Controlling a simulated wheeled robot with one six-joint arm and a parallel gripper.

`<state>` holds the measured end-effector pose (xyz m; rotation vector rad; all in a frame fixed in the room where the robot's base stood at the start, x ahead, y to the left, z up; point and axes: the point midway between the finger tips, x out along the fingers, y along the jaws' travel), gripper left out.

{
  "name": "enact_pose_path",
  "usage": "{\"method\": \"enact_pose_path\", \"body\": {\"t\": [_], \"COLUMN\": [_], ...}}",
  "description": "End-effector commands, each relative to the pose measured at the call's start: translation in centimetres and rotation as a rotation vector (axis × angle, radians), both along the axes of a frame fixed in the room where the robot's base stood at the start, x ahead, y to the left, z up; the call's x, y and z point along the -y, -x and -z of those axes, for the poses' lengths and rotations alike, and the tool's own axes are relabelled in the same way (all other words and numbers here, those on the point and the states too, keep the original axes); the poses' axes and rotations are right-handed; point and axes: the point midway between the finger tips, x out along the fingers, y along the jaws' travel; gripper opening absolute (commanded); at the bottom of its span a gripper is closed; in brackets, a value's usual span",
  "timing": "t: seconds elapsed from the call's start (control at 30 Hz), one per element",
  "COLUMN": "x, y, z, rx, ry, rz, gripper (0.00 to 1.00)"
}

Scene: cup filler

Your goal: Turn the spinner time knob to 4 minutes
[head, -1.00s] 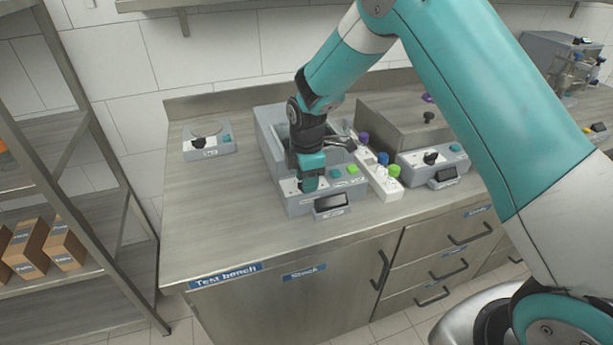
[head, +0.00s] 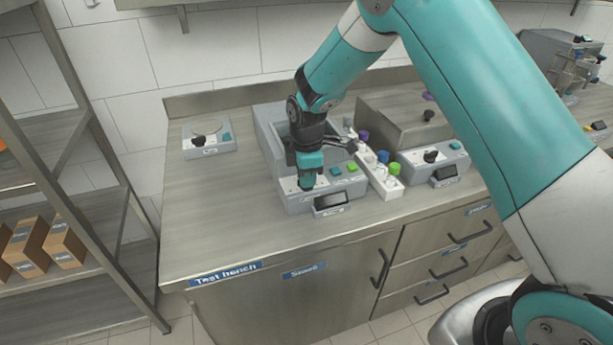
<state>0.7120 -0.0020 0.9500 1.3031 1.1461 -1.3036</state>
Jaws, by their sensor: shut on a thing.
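A grey open-topped machine (head: 297,206) stands in the middle of the bench, with a sloped front panel, green buttons (head: 352,167) and a dark display (head: 331,200). Its label is too small to read. My gripper (head: 308,182) points down at the left part of this panel and is shut on the knob there. The fingers and wrist hide the knob and its pointer, so its setting cannot be read. The display shows no readable figure.
A white rack (head: 386,186) with coloured-capped tubes stands close to the right of the machine. Another panel device with a black knob (head: 431,156) is farther right. A small device with a round plate (head: 208,128) stands at left. The bench's front left (head: 215,220) is clear.

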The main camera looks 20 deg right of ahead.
Motion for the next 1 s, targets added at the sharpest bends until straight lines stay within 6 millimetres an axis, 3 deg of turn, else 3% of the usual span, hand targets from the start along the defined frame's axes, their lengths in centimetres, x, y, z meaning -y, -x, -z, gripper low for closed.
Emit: {"method": "enact_pose_path", "body": {"t": [1.0], "x": [-0.01], "y": [-0.07], "z": [-0.08], "rx": [0.002], "ry": [0.0], "rz": [0.939], "gripper": [0.0]}}
